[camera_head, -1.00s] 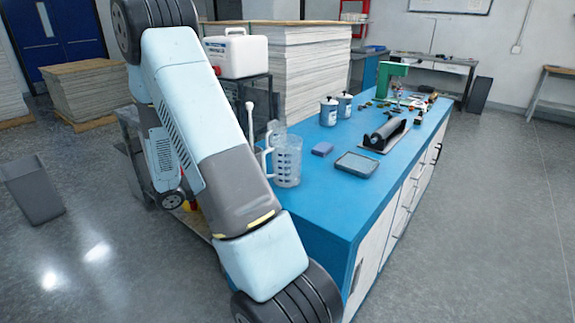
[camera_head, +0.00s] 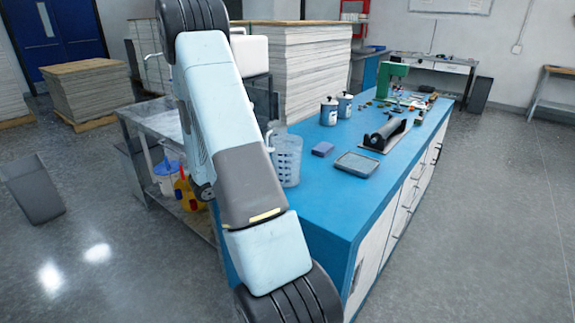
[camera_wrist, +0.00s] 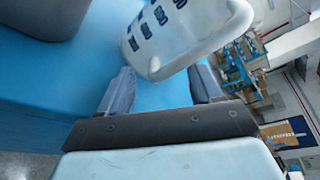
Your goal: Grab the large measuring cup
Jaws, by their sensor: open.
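The large measuring cup (camera_head: 287,165) is clear plastic with graduation marks. It stands upright on the blue-topped bench, close to its left edge, and my arm covers part of its left side in the head view. In the wrist view the translucent cup (camera_wrist: 190,32) with dark markings fills the upper middle, at and just beyond the fingertips. My gripper (camera_wrist: 163,85) is open, with a grey finger on either side and nothing clasped between them. The arm hides the gripper in the head view.
A metal cart (camera_head: 160,118) with bottles stands left of the bench. The bench's front corner is clear.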

